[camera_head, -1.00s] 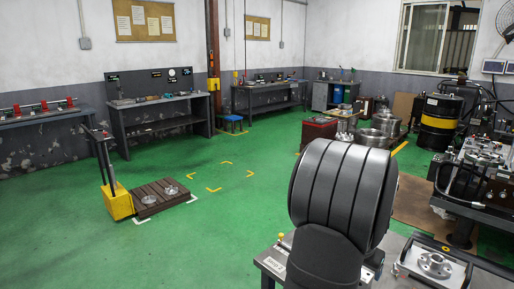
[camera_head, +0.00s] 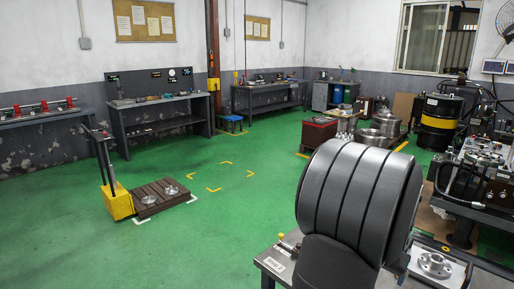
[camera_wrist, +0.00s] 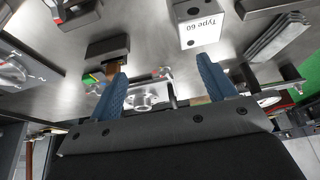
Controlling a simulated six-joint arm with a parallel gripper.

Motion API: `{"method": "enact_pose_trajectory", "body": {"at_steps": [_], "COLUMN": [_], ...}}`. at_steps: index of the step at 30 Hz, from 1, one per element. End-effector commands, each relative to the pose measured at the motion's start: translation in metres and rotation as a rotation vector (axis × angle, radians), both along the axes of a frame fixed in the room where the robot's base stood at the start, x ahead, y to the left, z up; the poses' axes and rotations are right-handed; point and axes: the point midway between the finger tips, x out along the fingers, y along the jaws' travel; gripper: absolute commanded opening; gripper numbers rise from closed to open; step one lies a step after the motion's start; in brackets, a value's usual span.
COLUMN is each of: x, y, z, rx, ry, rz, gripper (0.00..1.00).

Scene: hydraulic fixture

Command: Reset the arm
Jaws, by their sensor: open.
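My gripper (camera_wrist: 165,85) shows in the wrist view with its two blue fingers spread apart and nothing between them. It is above a grey metal worktable (camera_wrist: 150,32). Past the fingertips is a silver flanged part (camera_wrist: 147,97), apart from the fingers as far as I can tell. In the head view my large dark grey arm link fills the lower right and hides much of the worktable (camera_head: 484,280). The gripper itself is hidden in that view. A silver flanged part (camera_head: 435,265) sits on the table right of my arm.
In the head view, a pallet (camera_head: 160,196) stands on the open green floor (camera_head: 230,230) at left.

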Motion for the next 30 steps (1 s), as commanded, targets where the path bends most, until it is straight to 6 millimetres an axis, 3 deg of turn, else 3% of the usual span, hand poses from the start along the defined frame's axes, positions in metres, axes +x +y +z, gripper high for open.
{"method": "enact_pose_trajectory", "body": {"at_steps": [10,12,30], "x": [-0.051,-0.034,0.056], "y": [-0.024,-0.014,0.058], "z": [0.034,0.030,0.023], "rx": [-0.001,0.003,0.010], "ry": [-0.002,0.002,0.010], "rz": [-0.004,0.007,0.008], "gripper": [0.76,0.76,0.76]}}
